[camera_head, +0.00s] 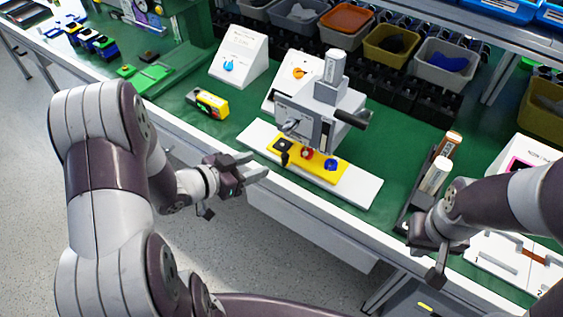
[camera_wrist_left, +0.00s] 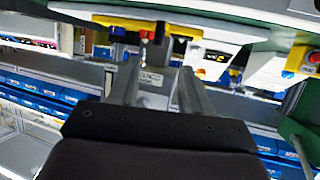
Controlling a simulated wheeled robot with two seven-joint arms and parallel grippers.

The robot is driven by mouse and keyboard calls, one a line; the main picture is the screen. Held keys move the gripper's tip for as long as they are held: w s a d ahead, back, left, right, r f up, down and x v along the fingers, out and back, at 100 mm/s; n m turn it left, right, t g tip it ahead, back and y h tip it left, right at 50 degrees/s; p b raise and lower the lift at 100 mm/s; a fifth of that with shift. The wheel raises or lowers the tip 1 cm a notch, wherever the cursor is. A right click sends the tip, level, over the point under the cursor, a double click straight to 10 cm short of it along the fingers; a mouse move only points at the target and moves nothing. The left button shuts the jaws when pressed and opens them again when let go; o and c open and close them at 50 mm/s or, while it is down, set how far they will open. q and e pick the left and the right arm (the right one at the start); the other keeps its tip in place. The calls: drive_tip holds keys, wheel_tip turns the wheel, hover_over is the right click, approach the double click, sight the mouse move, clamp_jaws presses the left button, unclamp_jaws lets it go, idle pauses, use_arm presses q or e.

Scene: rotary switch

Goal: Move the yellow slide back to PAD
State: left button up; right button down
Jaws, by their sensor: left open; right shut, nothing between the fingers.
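The yellow slide (camera_head: 315,169) lies on the long white rail (camera_head: 361,190) in front of the grey press-like machine (camera_head: 303,121). It carries a black, a red and a blue knob. In the left wrist view the yellow slide (camera_wrist_left: 186,29) shows at the top. My left gripper (camera_head: 257,167) is open and empty, left of the slide and apart from it, near the table's front edge. In the wrist view its two fingers (camera_wrist_left: 158,88) are spread. My right gripper (camera_head: 437,262) is shut at the right. I cannot read a PAD mark.
A box with a blue knob (camera_head: 229,66) and one with an orange knob (camera_head: 299,73) stand behind. A yellow block (camera_head: 211,103) lies left of the rail. A dark holder with bottles (camera_head: 437,175) stands right. Bins (camera_head: 392,45) line the back.

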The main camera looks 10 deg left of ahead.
sight(282, 157)
use_arm(q)
drive_tip(key=b+x, duration=0.1)
drive_tip(key=x, duration=0.8)
drive_tip(key=shift+d+f, duration=0.15)
drive_tip(key=shift+d, duration=0.1)
clamp_jaws()
